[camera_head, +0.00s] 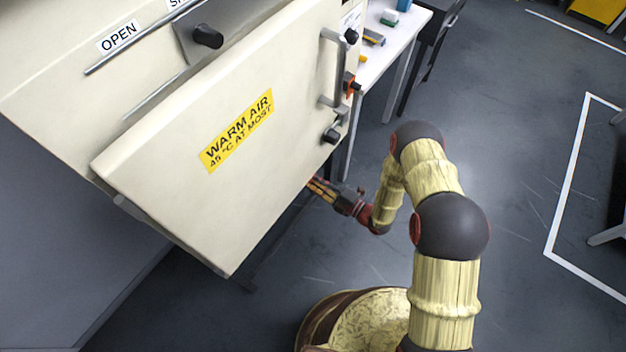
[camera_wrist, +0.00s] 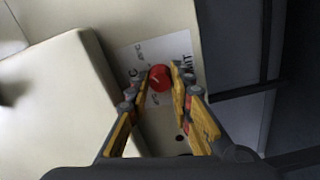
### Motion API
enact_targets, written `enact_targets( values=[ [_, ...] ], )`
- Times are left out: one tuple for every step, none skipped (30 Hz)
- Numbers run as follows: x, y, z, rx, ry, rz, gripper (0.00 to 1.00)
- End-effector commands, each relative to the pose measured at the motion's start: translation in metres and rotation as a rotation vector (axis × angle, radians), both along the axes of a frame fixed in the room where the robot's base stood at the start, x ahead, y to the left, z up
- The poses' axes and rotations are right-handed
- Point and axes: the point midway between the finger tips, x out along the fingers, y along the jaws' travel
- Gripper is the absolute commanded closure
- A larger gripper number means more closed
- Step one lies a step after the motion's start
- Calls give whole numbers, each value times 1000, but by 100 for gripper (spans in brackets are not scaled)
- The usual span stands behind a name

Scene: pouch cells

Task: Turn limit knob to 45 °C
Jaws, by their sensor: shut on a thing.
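The limit knob (camera_wrist: 159,78) is a small red round knob in the wrist view, with a short pale mark on its face. It sits on a white label plate (camera_wrist: 183,42) printed with temperature marks and lettering that ends in "MIT". My gripper (camera_wrist: 161,73) has one finger on each side of the knob and is shut on it. The pointer's exact setting is too small to read. In the head view my gripper (camera_head: 318,188) reaches in under the cabinet door's lower right edge, and the knob is hidden there.
The cream cabinet door (camera_head: 230,180) with a yellow "WARM AIR 45 °C AT MOST" label (camera_head: 237,131) stands close to my gripper. It has a bar handle (camera_head: 330,70) on its right. A white table (camera_head: 385,60) stands behind.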

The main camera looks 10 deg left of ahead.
Motion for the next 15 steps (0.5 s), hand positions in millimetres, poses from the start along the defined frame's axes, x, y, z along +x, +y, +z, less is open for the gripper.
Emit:
enact_targets(
  values=[
    [1, -1, -1, 3, 14, -4, 100],
    [1, -1, -1, 5, 21, -4, 100],
    [1, -1, -1, 9, 29, -4, 100],
    [1, -1, -1, 11, 34, -4, 100],
    [1, -1, -1, 12, 38, -4, 100],
    [1, -1, -1, 14, 43, -4, 100],
    [1, -1, -1, 16, 46, -4, 100],
    [1, -1, -1, 16, 47, -4, 100],
    [1, -1, -1, 17, 49, -4, 100],
    [1, -1, -1, 17, 50, -4, 100],
    [1, -1, -1, 17, 50, -4, 100],
    [1, -1, -1, 18, 51, -4, 100],
    [1, -1, -1, 18, 51, -4, 100],
    [1, -1, -1, 18, 51, -4, 100],
    [1, -1, -2, 18, 51, -4, 100]
  ],
)
